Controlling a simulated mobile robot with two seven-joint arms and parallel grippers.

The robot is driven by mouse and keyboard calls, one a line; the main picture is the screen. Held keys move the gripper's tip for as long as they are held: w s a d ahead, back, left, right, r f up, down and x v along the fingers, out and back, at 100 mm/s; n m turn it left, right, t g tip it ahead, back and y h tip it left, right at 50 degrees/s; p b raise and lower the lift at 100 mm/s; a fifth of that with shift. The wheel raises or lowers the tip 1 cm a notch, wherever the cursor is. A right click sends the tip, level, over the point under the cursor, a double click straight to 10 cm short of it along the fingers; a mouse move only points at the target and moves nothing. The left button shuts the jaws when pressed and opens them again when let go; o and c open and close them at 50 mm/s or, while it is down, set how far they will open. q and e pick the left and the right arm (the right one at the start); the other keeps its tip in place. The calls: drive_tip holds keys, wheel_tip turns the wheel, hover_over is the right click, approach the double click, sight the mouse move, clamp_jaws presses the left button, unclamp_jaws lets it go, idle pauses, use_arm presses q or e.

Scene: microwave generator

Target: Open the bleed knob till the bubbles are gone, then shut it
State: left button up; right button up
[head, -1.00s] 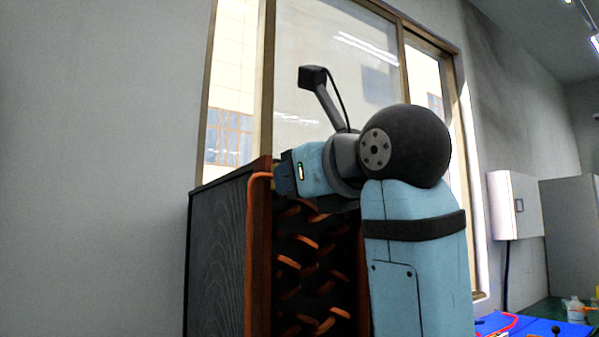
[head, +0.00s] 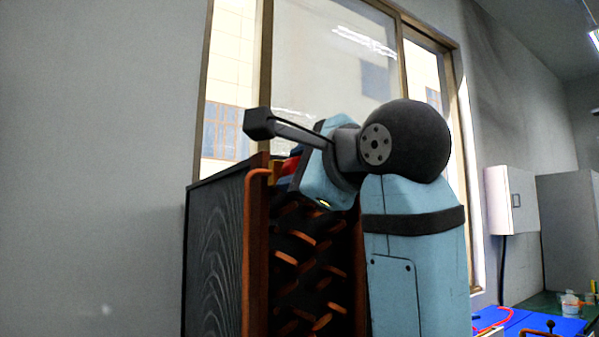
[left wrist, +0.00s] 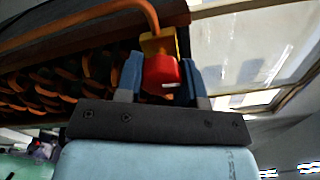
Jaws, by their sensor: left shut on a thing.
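The bleed knob (left wrist: 160,76) is red and sits at a yellow fitting (left wrist: 157,43) on the end of a copper pipe (left wrist: 146,14). In the left wrist view the blue fingers of my left gripper (left wrist: 160,68) are on both sides of the knob, shut on it. In the head view my left gripper (head: 287,167) is at the top edge of the cabinet with the coil (head: 301,253), its wrist tilted. A bit of red and yellow shows there, the rest hidden by the gripper. No bubbles can be made out. My right gripper is out of view.
The dark wooden cabinet side (head: 216,255) stands left of the copper coil. A framed window (head: 315,60) is behind. A white wall box (head: 510,200) and a table with a blue mat (head: 545,325) are far right.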

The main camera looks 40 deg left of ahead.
use_arm(q)
drive_tip(key=n, duration=0.3)
drive_tip(key=shift+n, duration=0.3)
drive_tip(key=shift+r+n, duration=0.15)
drive_tip(key=shift+n, duration=1.55)
drive_tip(key=o, duration=0.9)
drive_tip(key=shift+o, duration=0.2)
drive_tip(key=v, duration=1.4)
drive_tip(key=shift+p, duration=0.3)
